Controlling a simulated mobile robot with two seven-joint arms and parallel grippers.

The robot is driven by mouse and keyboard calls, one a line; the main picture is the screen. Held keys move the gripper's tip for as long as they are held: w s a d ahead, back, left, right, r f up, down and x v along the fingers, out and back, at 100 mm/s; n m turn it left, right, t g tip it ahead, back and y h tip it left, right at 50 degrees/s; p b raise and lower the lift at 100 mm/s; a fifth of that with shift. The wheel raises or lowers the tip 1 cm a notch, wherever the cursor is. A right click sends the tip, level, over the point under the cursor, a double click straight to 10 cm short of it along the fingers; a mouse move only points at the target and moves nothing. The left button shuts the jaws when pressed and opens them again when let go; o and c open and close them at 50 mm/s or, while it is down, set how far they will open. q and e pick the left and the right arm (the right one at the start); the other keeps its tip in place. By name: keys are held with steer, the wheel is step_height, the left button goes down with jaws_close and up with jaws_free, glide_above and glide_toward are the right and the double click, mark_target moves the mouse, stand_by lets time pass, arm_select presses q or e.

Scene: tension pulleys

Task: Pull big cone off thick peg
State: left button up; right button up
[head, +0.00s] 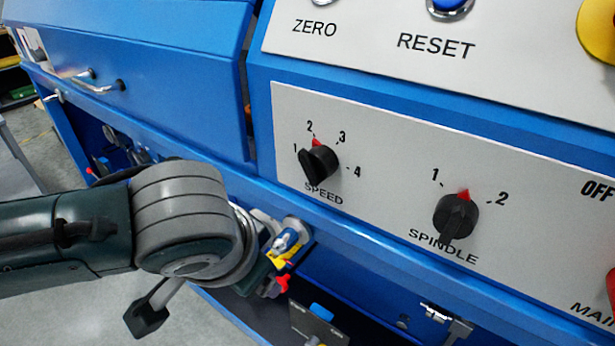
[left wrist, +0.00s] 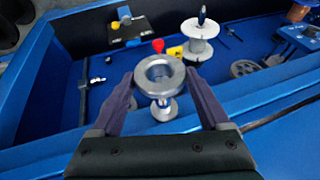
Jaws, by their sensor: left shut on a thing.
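In the left wrist view, my left gripper (left wrist: 160,76) is shut with its dark fingers on both sides of a grey metal cone (left wrist: 158,66). The cone shows as a round flanged ring with a hole in the middle, and a narrower metal part shows below it. I cannot tell whether it still sits on a peg. A pale spool (left wrist: 198,47) stands behind it to the right, with a dark blue-tipped peg (left wrist: 202,14) rising through it. In the head view my left wrist hides most of the gripper. My right gripper is in neither view.
The blue bay has raised walls, with a near rim (left wrist: 265,105) close to the gripper. A red knob (left wrist: 158,45) and a yellow piece (left wrist: 175,52) are close behind the cone. A grey wheel (left wrist: 243,68) lies right. The control panel (head: 390,170) with dials stands above.

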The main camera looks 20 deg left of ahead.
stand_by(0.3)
arm_select(q)
steer(key=s+p, duration=0.1)
steer(key=s, duration=0.1)
steer(key=s+a+p, duration=0.1)
steer(key=p, duration=0.1)
steer(key=shift+s+a, duration=0.2)
steer(key=shift+s, duration=0.2)
